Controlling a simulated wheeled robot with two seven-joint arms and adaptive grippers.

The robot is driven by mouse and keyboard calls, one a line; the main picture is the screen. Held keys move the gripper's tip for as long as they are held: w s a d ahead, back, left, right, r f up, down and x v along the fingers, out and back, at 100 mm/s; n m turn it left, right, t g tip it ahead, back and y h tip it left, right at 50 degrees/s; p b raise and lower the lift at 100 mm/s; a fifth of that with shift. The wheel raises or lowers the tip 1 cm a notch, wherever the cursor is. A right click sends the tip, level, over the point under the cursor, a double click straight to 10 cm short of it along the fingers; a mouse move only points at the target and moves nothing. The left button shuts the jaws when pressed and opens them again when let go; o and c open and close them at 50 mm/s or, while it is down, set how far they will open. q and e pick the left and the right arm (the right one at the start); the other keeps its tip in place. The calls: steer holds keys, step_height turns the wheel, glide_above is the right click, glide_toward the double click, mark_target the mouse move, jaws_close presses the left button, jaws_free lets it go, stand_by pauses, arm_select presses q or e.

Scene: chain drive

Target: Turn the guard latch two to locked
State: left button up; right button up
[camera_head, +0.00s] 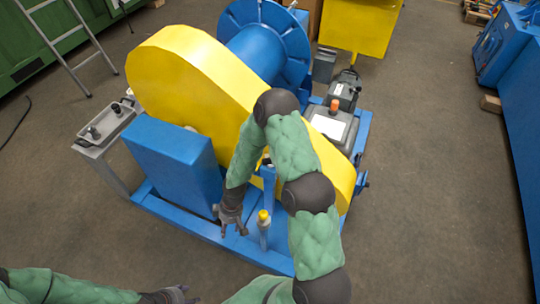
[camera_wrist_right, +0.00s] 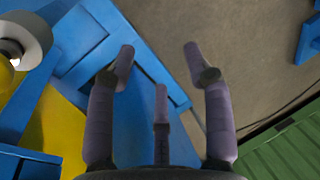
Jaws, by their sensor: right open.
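The big yellow chain guard (camera_head: 180,75) stands on a blue frame (camera_head: 190,228). I cannot single out guard latch two or read its position; my right arm covers part of the guard's near side. A small dark fitting (camera_head: 361,183) shows at the guard's right end. My right gripper (camera_head: 234,231) is low at the frame's front, beside a blue upright panel (camera_head: 175,160). In the right wrist view the gripper (camera_wrist_right: 160,52) is open and empty, with blue frame and floor behind. A grey round part (camera_wrist_right: 28,38) shows there at upper left. My left gripper (camera_head: 180,296) is at the bottom edge; its fingers are unclear.
A blue drum (camera_head: 262,45) is behind the guard. A grey tray stand (camera_head: 103,125) is at left. A grey box (camera_head: 331,127) is at right. The floor (camera_head: 430,210) to the right is clear.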

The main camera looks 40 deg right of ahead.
steer(key=w+d+r+n+h, duration=0.3)
steer(key=w+d+r, duration=0.2)
steer(key=d, duration=0.4)
steer(key=w+d+r+n+g+h, duration=0.15)
steer(key=w+d+r, duration=0.3)
steer(key=d, duration=0.45)
steer(key=w+d+r+n+t+h, duration=0.1)
steer(key=w+d+r+n+h, duration=0.25)
steer(key=d+r, duration=0.35)
steer(key=shift+g, duration=0.25)
steer(key=b+x, duration=0.1)
steer(key=x, duration=0.7)
steer(key=w+b+x, duration=0.1)
steer(key=x, duration=0.3)
steer(key=shift+d+b, duration=0.15)
steer(key=shift+b, duration=0.15)
steer(key=shift+r, duration=0.1)
jaws_close()
